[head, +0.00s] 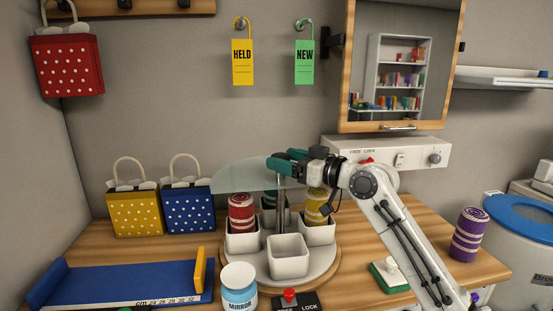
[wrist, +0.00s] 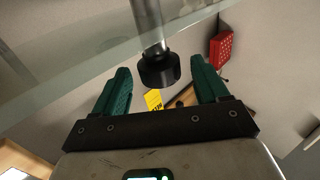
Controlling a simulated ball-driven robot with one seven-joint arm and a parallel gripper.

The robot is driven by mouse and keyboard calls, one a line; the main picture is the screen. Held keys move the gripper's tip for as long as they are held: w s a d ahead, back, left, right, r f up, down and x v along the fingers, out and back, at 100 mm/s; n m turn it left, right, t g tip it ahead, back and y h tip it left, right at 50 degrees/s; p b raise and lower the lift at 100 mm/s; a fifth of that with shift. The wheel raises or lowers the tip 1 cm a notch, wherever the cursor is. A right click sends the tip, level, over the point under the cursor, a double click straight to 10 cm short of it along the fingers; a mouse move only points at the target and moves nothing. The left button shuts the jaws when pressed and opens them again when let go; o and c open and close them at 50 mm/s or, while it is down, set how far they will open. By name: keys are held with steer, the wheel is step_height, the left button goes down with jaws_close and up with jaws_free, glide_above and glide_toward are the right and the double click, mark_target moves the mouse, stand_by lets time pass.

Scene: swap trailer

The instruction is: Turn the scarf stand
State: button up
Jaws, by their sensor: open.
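The scarf stand is a round turntable (head: 322,275) on the wooden table, with white square cups (head: 288,262) around a grey post (head: 281,190). A red rolled scarf (head: 241,212), a yellow one (head: 318,205) and a dark green one (head: 268,214) stand in cups; the front cup looks empty. A clear panel (head: 240,176) extends left from the post top. My gripper (head: 281,161) is open at the top of the post. In the wrist view, the post's dark end (wrist: 160,72) appears between my spread green fingers (wrist: 161,66). Contact cannot be told.
A mirror jar (head: 239,288) and a red-button lock box (head: 290,299) stand in front of the stand. Yellow and blue bags (head: 187,208) stand left, a blue measuring tray (head: 120,285) front left. A purple roll (head: 469,234) stands right. HELD and NEW tags (head: 304,62) hang behind.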

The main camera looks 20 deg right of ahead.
steer(key=v, duration=0.7)
stand_by(0.4)
